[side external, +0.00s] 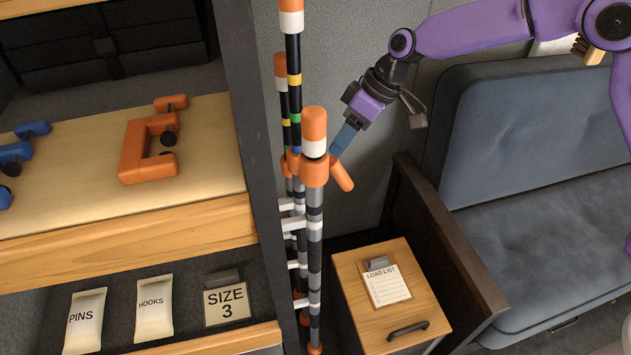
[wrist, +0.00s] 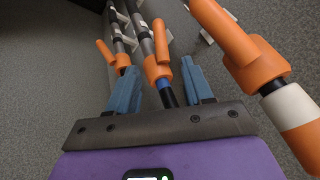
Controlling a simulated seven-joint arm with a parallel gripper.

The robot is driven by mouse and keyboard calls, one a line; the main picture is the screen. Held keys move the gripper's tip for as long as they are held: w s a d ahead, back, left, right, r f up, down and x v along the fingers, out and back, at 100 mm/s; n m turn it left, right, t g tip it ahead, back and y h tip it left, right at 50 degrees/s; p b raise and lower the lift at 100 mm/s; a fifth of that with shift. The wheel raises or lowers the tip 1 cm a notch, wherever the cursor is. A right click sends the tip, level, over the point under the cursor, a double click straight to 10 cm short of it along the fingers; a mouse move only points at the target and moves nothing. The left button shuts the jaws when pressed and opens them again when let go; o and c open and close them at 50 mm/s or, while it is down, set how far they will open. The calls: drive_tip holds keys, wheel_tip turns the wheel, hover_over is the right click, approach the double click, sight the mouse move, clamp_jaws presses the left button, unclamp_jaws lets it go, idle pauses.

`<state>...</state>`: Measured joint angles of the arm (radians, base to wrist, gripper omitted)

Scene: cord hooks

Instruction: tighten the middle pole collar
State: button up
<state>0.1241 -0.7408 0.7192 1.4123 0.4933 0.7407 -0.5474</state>
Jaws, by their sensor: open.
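Three striped poles with orange collars stand side by side. The middle pole's collar (wrist: 157,71) shows in the wrist view between my two blue fingers, with its orange lever (wrist: 160,38) lying nearly along the pole. In the side external view the middle pole (side external: 293,100) is the tall one, and its collar is mostly hidden by the nearest pole's collar. My gripper (wrist: 160,68) is open, its fingers on either side of the middle pole; I cannot tell if they touch it. In the side external view my gripper (side external: 340,146) is just behind the nearest pole's collar (side external: 315,172).
The nearest collar's lever (side external: 342,176) sticks out towards the lower right, close to my fingers. The far pole's collar (wrist: 121,60) is left of my fingers in the wrist view. A dark shelf post (side external: 245,150) stands left; a wooden cabinet (side external: 433,318) stands below right.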

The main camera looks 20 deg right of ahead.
drive_tip(key=x, duration=1.3)
drive_tip(key=shift+f, duration=0.1)
clamp_jaws()
